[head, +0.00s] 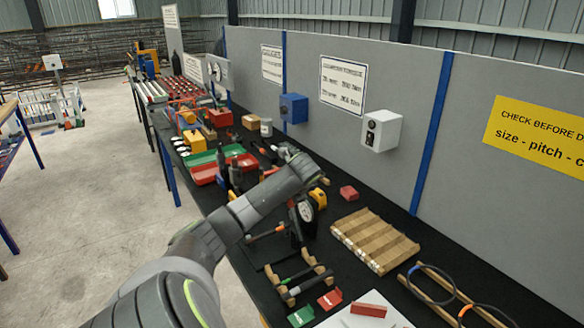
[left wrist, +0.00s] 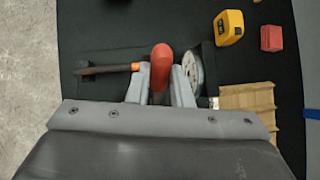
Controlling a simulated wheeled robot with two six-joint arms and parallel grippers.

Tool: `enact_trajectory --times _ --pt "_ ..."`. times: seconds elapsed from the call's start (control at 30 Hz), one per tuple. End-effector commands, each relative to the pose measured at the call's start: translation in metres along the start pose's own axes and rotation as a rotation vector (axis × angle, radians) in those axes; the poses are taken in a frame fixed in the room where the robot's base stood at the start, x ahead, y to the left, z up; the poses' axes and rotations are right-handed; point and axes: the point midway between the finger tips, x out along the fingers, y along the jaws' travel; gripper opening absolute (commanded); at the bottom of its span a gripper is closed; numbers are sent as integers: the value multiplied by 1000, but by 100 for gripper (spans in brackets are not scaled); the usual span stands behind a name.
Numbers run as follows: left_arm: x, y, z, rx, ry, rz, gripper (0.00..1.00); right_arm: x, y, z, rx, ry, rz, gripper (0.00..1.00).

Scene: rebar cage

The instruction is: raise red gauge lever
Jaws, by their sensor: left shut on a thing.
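The red lever (left wrist: 161,58) stands between the two fingers of my left gripper (left wrist: 160,74) in the left wrist view, and the gripper is shut on it. The round white gauge dial (left wrist: 194,68) is just right of the fingers, on a dark body. In the head view my left arm reaches over the black bench to the gauge (head: 306,210); the arm hides the red lever and most of the gripper there. My right gripper is in neither view.
A dark rod with an orange end (left wrist: 108,69) lies left of the fingers. A yellow device (left wrist: 229,27), a red block (left wrist: 272,38) and a ribbed tan board (left wrist: 247,98) are to the right. A grey panel wall (head: 400,160) stands behind the bench.

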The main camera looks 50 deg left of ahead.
Motion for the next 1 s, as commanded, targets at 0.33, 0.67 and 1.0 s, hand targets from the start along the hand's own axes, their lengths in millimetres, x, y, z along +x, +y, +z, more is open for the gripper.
enact_trajectory --times 0.33,0.67,1.0 --pt "0 0 1 0 -11 -1 0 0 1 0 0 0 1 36" --pt "0 0 0 0 -9 1 41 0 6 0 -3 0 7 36" --pt "-7 0 0 0 -9 -1 41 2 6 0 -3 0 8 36"
